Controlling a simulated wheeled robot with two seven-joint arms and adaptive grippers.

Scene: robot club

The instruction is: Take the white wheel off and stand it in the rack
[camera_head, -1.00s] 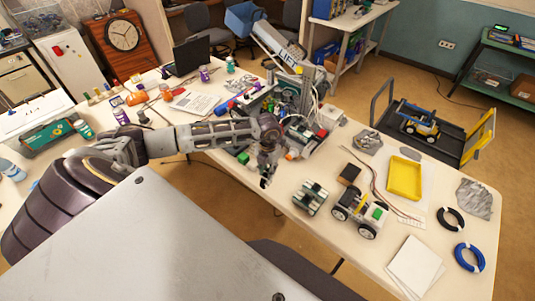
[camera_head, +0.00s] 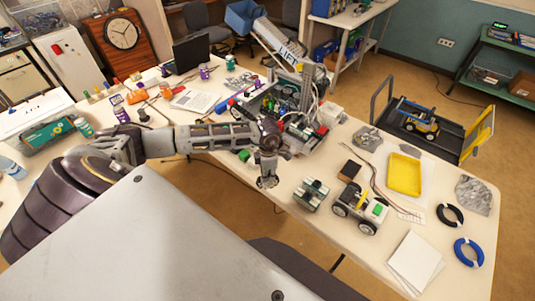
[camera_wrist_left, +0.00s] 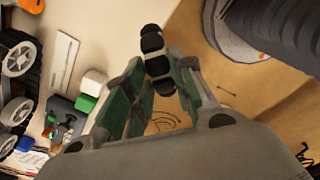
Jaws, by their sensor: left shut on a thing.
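My left gripper (camera_head: 267,181) hangs over the table's near edge, left of the small wheeled robot (camera_head: 358,208). It is shut on a small wheel (camera_wrist_left: 155,60), seen edge-on as a dark ribbed tyre between the green finger pads in the left wrist view; a pale face shows at the fingertips in the head view. A small dark green and grey block (camera_head: 311,194), perhaps the rack, stands between the gripper and the wheeled robot. The wheel is apart from it. My right gripper is not in view.
A large machine with a tilted "LIFT" arm (camera_head: 285,50) and open circuitry stands behind my left gripper. A yellow tray (camera_head: 405,175), a black ring (camera_head: 450,217) and a blue ring (camera_head: 469,253) lie to the right. White sheets (camera_head: 415,262) lie at the near right.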

